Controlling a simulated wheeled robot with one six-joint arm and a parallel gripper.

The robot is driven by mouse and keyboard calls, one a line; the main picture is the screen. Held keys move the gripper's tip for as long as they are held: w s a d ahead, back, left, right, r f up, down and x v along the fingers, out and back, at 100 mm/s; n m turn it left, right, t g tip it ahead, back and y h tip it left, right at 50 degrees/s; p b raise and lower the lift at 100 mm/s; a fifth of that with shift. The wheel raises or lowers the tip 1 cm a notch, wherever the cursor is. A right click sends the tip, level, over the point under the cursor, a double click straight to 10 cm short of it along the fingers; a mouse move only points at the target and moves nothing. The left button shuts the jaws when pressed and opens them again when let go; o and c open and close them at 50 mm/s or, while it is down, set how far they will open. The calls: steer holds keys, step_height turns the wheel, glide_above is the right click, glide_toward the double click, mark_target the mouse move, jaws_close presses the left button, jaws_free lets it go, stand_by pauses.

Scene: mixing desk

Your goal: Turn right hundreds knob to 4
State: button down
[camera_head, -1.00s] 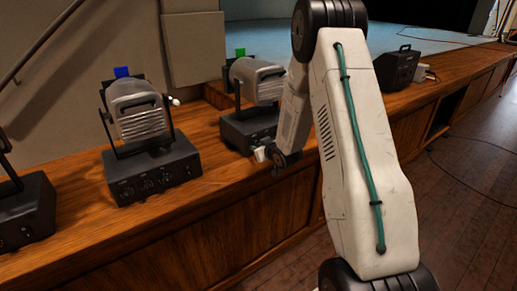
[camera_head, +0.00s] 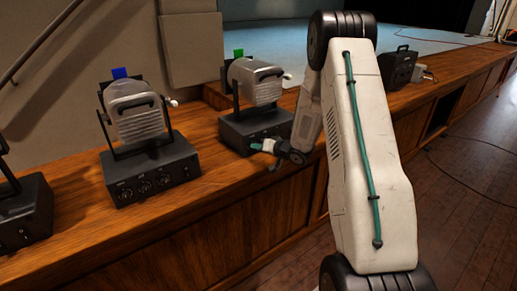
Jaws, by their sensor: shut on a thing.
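The right lamp (camera_head: 256,82), with a green tab on top, stands on a black control box (camera_head: 240,130) on the wooden ledge. My gripper (camera_head: 256,146) is at the front face of this box, low and near its middle. Its teal finger pads are shut on a small knob there, which the fingers hide. I cannot tell which digit the knob is, nor read its setting. The box's other knobs are too small or covered to make out.
A middle lamp (camera_head: 136,112) with a blue tab stands on a similar box (camera_head: 150,172) with several front knobs. Another box (camera_head: 25,212) is at the far left. A black case (camera_head: 398,68) stands farther right on the ledge. Bare wood (camera_head: 215,178) lies between the boxes.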

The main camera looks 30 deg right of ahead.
steer(key=shift+d+m, duration=0.1)
steer(key=shift+m, duration=0.2)
stand_by(0.4)
steer(key=c, duration=1.3)
jaws_free()
steer(key=v, duration=0.7)
steer(key=shift+s+d, duration=0.15)
steer(key=shift+s, duration=0.2)
